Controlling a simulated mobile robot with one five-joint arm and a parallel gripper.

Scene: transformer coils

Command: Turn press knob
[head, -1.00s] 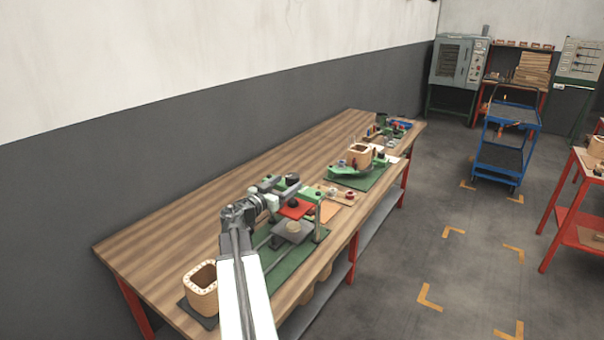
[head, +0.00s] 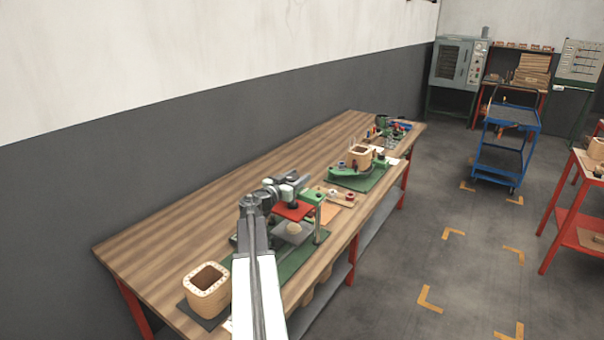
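The press stands on a green mat (head: 296,259) on the workbench. It has a red plate (head: 293,210), a green top part (head: 313,197) with posts, and a grey plate (head: 289,236) below. A small beige round piece (head: 294,228) sits on the grey plate. My gripper (head: 301,182) is at the top of the press, above the red plate. The press knob cannot be made out now; my gripper and wrist cover that spot. Contact with the knob cannot be told, and the fingers are too small to show whether they are open or shut.
A wooden coil form (head: 207,289) stands at the bench's near end, left of my arm. Another coil form (head: 361,156) sits on a green fixture farther along. The bench's left side (head: 180,235) is clear. A blue cart (head: 504,150) stands on the floor.

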